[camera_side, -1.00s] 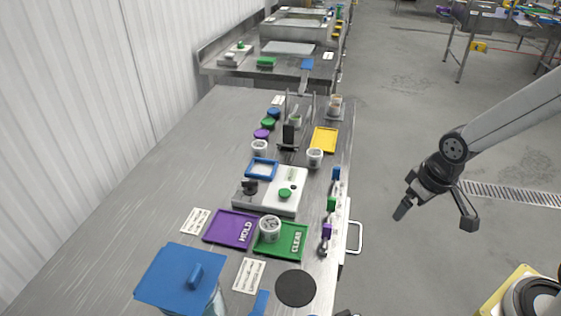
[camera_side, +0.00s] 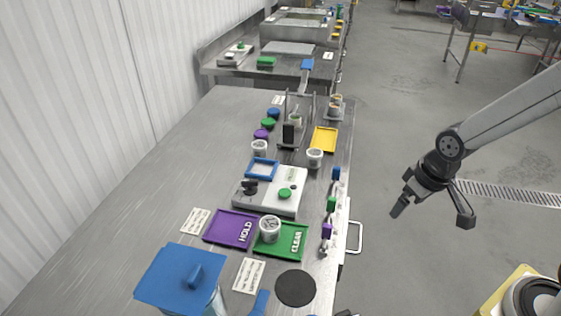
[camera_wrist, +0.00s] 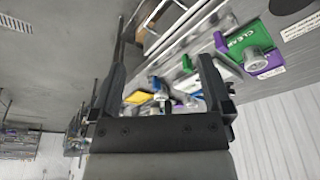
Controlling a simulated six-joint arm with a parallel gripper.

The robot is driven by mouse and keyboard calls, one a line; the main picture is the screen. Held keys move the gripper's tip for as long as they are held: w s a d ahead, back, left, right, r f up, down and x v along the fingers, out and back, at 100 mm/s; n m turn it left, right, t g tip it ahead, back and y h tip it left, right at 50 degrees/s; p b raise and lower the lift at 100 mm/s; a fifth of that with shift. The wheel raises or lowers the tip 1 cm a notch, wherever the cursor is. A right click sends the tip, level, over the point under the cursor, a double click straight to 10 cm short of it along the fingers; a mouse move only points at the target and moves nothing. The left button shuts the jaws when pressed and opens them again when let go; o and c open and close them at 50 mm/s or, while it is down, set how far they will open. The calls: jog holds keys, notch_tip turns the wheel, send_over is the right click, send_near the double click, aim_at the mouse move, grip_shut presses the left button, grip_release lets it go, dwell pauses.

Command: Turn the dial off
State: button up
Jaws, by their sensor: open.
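A white and grey device (camera_side: 270,193) sits on the steel table. It carries a black knob (camera_side: 250,187) on its left and a green round knob (camera_side: 285,193) towards its right; which of these is the dial, and its setting, is too small to tell. My gripper (camera_side: 432,212) is open and empty, off the table's right side, well apart from the device. In the wrist view the open fingers (camera_wrist: 160,75) frame the cluttered table edge at a slant.
A purple HOLD tray (camera_side: 228,229) and a green CLEAR tray (camera_side: 290,241) with a white cup (camera_side: 270,228) lie in front of the device. Blue, green and purple-handled items line the table's right edge. A blue-lidded container (camera_side: 180,278) stands nearest. The table's left side is clear.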

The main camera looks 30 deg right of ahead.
jog(key=w+a+m, duration=0.1)
jog(key=w+a, duration=0.3)
jog(key=w, duration=0.5)
jog(key=w+a+m, duration=0.1)
jog(key=w+a, duration=0.3)
jog(key=w, duration=0.5)
jog(key=m+t+h, duration=0.2)
jog(key=m, duration=0.1)
send_near(249, 180)
jog(key=shift+w+d+f, duration=0.25)
jog(key=shift+w+f, duration=0.15)
jog(key=shift+f, duration=0.1)
jog(key=shift+f+g, duration=0.15)
jog(key=shift+g, duration=0.15)
jog(key=shift+x, duration=3.75)
jog(key=c, duration=1.2)
jog(key=shift+n, duration=0.3)
jog(key=shift+c, duration=0.2)
